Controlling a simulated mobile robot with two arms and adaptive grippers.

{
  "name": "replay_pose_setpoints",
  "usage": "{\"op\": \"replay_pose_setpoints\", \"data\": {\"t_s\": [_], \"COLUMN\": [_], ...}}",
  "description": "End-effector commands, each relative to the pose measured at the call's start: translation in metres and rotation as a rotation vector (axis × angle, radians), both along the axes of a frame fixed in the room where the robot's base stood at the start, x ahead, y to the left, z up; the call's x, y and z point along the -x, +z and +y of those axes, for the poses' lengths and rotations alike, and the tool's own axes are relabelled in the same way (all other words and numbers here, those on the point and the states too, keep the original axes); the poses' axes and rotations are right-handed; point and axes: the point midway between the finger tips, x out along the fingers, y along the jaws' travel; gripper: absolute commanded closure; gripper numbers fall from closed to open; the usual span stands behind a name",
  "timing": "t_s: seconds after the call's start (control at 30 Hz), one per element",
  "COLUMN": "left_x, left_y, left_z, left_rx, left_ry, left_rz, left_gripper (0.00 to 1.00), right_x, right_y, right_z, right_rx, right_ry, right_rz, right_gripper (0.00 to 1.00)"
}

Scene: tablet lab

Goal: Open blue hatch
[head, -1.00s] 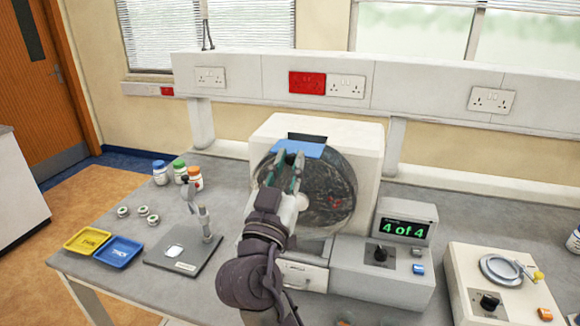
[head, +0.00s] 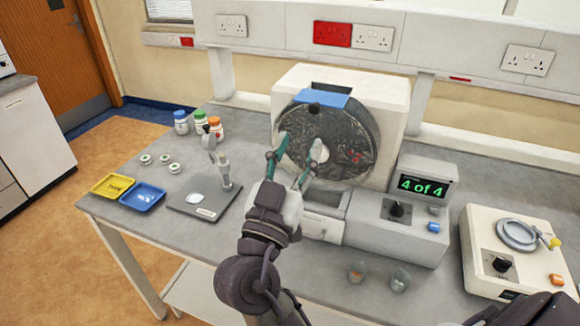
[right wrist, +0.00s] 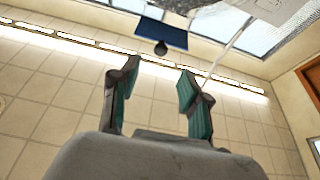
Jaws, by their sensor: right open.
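The blue hatch (head: 326,99) is a flat blue panel at the top of the round, dark-faced drum (head: 345,150) on the white machine (head: 395,110). A black knob (head: 314,108) sits at its front edge. In the right wrist view the blue hatch (right wrist: 161,33) and its black knob (right wrist: 161,48) show beyond the fingertips. My right gripper (head: 288,168) is open and empty, below and left of the hatch, in front of the drum, apart from the knob. Its fingers also show in the right wrist view (right wrist: 158,75). I cannot tell whether the hatch is shut. My left gripper is out of view.
A control box with a "4 of 4" display (head: 424,187) stands right of the drum. Two small clear cups (head: 357,271) are near the bench front. A small stand (head: 206,200), yellow tray (head: 113,185), blue tray (head: 143,196) and several bottles are left. Another device (head: 520,260) stands right.

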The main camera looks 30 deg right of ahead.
Motion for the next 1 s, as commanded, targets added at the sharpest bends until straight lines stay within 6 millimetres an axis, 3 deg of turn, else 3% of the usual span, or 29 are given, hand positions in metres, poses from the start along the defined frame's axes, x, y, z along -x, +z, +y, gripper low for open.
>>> {"op": "replay_pose_setpoints", "data": {"t_s": [0.3,0.87,0.97,1.0], "left_x": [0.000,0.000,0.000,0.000], "left_y": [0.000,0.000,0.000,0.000], "left_z": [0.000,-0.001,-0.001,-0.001], "left_rx": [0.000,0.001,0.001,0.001], "left_ry": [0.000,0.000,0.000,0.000], "left_rz": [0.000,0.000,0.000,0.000], "left_gripper": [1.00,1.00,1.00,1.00], "right_x": [0.023,0.023,0.020,0.018], "right_y": [-0.015,-0.017,-0.033,-0.048], "right_z": [0.026,0.027,0.019,0.014], "right_rx": [0.000,-0.002,-0.029,-0.051], "right_ry": [0.000,0.000,0.003,0.006], "right_rz": [0.001,0.006,0.066,0.119], "right_gripper": [0.54,0.54,0.54,0.54]}}
